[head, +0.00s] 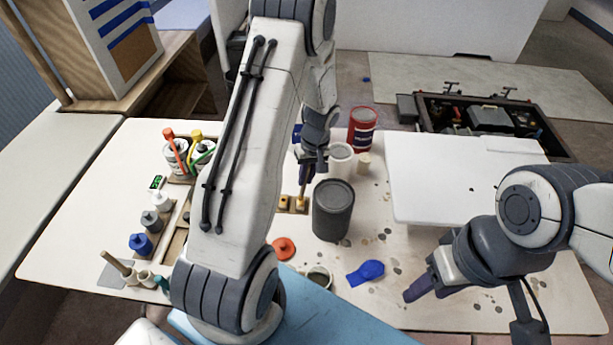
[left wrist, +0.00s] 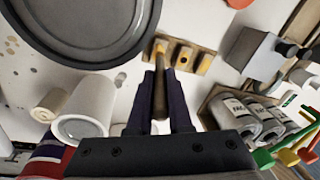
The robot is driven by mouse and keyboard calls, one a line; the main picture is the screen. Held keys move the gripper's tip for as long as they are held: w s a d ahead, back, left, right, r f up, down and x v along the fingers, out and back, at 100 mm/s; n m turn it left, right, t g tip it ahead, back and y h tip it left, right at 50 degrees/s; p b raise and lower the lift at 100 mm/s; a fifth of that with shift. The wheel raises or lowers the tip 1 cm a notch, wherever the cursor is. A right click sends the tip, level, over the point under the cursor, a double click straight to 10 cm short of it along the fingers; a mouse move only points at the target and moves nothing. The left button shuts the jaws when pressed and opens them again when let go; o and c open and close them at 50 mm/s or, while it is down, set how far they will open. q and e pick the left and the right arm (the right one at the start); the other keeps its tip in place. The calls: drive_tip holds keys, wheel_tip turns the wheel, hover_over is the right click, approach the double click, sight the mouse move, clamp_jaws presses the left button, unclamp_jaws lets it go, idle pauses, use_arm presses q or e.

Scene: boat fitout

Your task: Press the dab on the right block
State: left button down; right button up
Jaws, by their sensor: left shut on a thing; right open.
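A wooden strip (head: 291,211) with small blocks bearing orange-yellow dabs lies mid-table, partly hidden by my left arm. The right block (head: 300,203) is at its right end. The left wrist view shows three blocks in a row; the block at its left end (left wrist: 160,46) is in line with my fingers. My left gripper (head: 307,172) is shut on a thin wooden stick (left wrist: 160,95), held roughly upright. The stick's lower end is at the right block's dab; I cannot tell whether they touch. My right gripper (head: 428,284) is open and empty at the right front.
A dark grey can (head: 333,212) stands close to the right of the strip. A white cup (head: 340,160) and a red can (head: 362,129) are behind it. An orange lid (head: 284,248) and a blue scraper-like piece (head: 366,272) lie in front. A white panel (head: 455,175) lies at right.

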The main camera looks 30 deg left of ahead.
use_arm(q)
drive_tip(key=shift+f+b, duration=0.65)
drive_tip(key=shift+b, duration=0.05)
idle(1.9)
drive_tip(key=shift+r, duration=0.15)
drive_tip(key=shift+r+p, duration=2.5)
drive_tip(key=shift+r, duration=0.9)
